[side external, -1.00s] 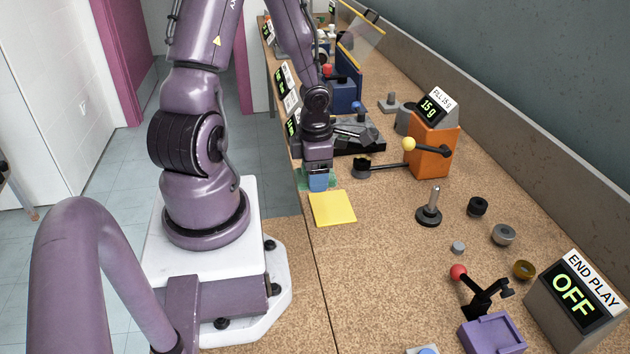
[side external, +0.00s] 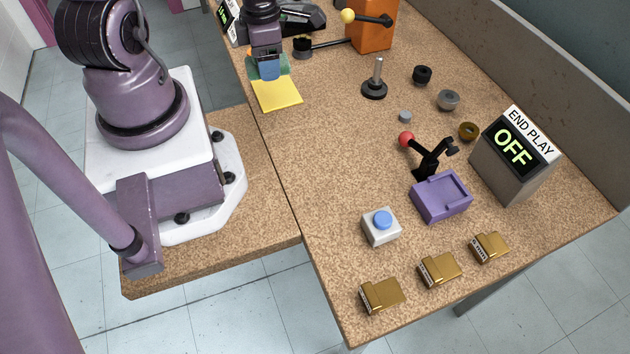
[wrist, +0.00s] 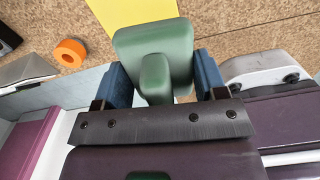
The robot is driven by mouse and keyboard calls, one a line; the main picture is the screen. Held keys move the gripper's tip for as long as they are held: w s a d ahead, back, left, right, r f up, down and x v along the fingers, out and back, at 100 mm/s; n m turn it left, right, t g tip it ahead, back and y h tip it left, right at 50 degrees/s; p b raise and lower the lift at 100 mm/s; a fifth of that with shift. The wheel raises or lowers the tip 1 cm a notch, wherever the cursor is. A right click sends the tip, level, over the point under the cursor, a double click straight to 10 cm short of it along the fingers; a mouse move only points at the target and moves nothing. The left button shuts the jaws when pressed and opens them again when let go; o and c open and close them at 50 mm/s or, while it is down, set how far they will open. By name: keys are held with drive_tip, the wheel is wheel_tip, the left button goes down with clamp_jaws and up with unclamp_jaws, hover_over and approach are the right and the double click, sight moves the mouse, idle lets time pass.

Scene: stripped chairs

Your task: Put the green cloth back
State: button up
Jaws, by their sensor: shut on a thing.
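My gripper (side external: 268,72) is low at the table's left edge, pointing down, with blue fingers. The green cloth (side external: 285,66) shows around and behind the fingers, just beyond the yellow cloth. In the wrist view the green cloth (wrist: 152,45) is a smooth, rounded green shape with a raised middle part between the two blue fingers of my gripper (wrist: 160,80). My gripper is shut on that middle part. I cannot tell whether the cloth's underside touches the table.
A yellow cloth (side external: 277,95) lies flat right beside the gripper. An orange ring (wrist: 70,52) is near it in the wrist view. The tabletop in front of the yellow cloth is clear.

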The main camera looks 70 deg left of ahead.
drive_tip(key=w+d+m, duration=0.4)
drive_tip(key=d+m, duration=0.1)
drive_tip(key=d, duration=0.5)
drive_tip(key=m, duration=1.6)
hover_over(321, 210)
drive_tip(key=shift+f, duration=4.2)
drive_tip(key=shift+f, duration=0.15)
drive_tip(key=o, duration=1.1)
drive_tip(key=shift+c, duration=0.2)
